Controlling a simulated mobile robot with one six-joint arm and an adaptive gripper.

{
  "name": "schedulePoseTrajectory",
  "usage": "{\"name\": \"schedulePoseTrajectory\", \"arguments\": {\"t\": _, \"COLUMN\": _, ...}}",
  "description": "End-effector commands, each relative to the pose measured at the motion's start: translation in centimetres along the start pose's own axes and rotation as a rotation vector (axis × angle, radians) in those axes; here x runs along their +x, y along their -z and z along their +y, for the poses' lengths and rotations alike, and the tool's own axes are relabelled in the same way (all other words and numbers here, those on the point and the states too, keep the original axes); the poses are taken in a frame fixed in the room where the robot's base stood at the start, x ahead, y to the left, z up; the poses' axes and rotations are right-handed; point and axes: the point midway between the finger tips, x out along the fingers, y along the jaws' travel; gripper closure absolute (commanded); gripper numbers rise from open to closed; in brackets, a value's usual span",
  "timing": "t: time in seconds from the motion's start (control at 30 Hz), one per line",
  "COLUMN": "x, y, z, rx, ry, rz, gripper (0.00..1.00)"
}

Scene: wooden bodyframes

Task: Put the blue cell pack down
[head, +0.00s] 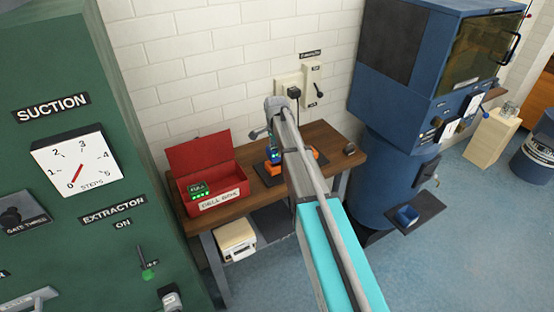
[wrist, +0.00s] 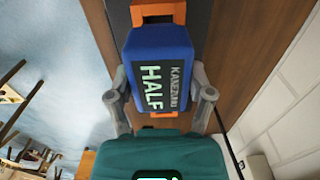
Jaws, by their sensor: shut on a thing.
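The blue cell pack (wrist: 158,70) fills the middle of the wrist view, with a dark label that reads HALF. My gripper (wrist: 163,95) has a grey finger on each side of it and is shut on it. In the head view the blue pack (head: 272,153) shows small green lights beneath my gripper (head: 274,135), low over the wooden bench. My arm partly hides it. Orange parts show by both ends of the pack in the wrist view. Behind it is a dark mat (head: 267,178). I cannot tell whether the pack touches the mat.
An open red box (head: 222,198) holding a green-lit pack (head: 199,189) stands on the bench (head: 325,142) to the left. A wall box with a lever (head: 313,85) is behind. A green cabinet (head: 95,150) and blue machine (head: 400,130) flank the bench. Some bench top at right is clear.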

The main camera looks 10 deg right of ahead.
Motion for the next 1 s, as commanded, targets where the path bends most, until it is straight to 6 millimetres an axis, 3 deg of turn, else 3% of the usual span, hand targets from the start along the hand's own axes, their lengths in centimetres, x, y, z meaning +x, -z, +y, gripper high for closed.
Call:
{"name": "schedulePoseTrajectory", "arguments": {"t": 0.47, "x": -0.3, "y": 0.0, "z": 0.0, "rx": 0.000, "ry": 0.000, "rz": 0.000, "gripper": 0.89}}
{"name": "schedulePoseTrajectory", "arguments": {"t": 0.63, "x": -0.6, "y": -1.0, "z": 0.5, "rx": -0.002, "ry": 0.000, "rz": 0.000, "gripper": 0.89}}
{"name": "schedulePoseTrajectory", "arguments": {"t": 0.77, "x": -1.3, "y": -2.8, "z": 1.4, "rx": -0.003, "ry": 0.000, "rz": 0.000, "gripper": 0.89}}
{"name": "schedulePoseTrajectory", "arguments": {"t": 1.0, "x": -3.2, "y": -8.9, "z": 4.7, "rx": -0.004, "ry": 0.000, "rz": 0.000, "gripper": 0.89}}
